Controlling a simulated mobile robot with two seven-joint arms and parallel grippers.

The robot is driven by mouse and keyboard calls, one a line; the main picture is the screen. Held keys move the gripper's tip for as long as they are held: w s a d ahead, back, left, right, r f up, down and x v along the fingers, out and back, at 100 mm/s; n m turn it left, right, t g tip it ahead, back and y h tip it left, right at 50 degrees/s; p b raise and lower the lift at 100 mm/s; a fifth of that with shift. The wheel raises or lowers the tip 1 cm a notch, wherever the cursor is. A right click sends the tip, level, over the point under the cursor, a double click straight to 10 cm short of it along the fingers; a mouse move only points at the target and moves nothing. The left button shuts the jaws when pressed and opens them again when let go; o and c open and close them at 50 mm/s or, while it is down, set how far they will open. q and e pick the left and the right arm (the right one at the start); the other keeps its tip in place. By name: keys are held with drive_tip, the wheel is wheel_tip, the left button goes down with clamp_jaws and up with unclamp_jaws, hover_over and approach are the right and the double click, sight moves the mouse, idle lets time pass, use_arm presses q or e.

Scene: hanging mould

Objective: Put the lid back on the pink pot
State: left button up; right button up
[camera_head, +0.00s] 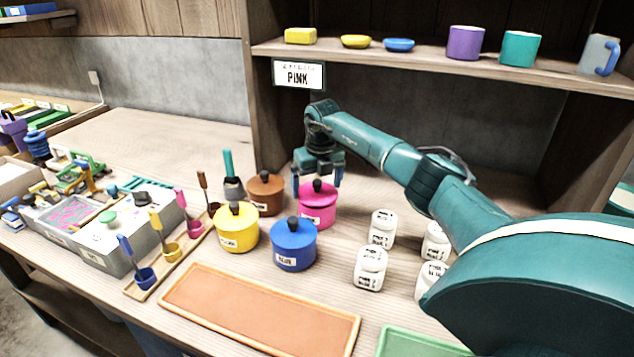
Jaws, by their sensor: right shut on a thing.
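The pink pot (317,215) stands on the bench behind the blue pot and right of the brown pot. My right gripper (317,181) points down over it, its fingers either side of the dark knob of the pink lid (318,195), shut on the lid. The lid is over the pot's mouth and looks level; I cannot tell whether it rests fully on the rim. My left gripper is not in view.
Close by are the lidded blue pot (294,247), yellow pot (236,230) and brown pot (265,196). Several white jars (370,268) stand to the right. An orange tray (260,311) lies in front. A sign reading PINK (298,74) hangs from the shelf (440,63).

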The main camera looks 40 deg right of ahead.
idle(0.7)
drive_tip(key=o, duration=0.6)
